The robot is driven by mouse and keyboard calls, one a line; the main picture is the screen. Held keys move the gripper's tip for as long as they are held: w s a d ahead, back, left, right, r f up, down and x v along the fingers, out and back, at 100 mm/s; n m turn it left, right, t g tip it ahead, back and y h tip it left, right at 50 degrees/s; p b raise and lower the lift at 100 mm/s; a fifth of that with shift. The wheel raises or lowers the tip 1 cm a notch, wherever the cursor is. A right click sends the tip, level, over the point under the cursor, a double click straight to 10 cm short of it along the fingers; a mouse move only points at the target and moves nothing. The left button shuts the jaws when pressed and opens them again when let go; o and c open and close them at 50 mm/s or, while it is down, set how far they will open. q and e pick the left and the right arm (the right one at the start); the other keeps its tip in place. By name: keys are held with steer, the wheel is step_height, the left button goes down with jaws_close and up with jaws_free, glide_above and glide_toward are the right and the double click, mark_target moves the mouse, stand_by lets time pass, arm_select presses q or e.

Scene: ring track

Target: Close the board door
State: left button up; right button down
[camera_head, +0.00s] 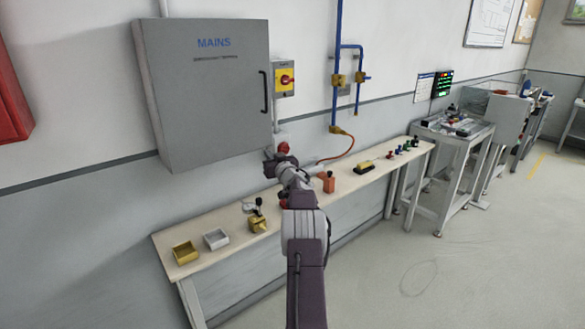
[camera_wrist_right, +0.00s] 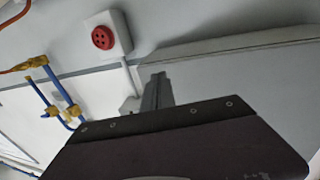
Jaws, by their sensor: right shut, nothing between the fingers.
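The board is a grey cabinet marked MAINS on the wall, and its door (camera_head: 205,90) faces the room with a black upright handle (camera_head: 265,92) near its right edge. The door looks shut or nearly so; I see no clear gap. My right gripper (camera_head: 274,160) is just below the cabinet's lower right corner, apart from the handle, and partly hidden by my wrist. In the right wrist view its fingers (camera_wrist_right: 157,92) are together with nothing between them, in front of a pale grey surface. My left gripper is not in view.
A red round socket (camera_wrist_right: 103,37) is close to my right gripper. Blue pipes (camera_head: 336,60) run down the wall. A narrow bench (camera_head: 225,258) below carries trays and small parts. The floor at right is clear.

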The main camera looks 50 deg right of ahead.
steer(key=s+d+b+v, duration=0.1)
steer(key=d+b+v, duration=0.1)
steer(key=v, duration=0.7)
steer(key=shift+f, duration=0.3)
steer(key=shift+a, duration=0.1)
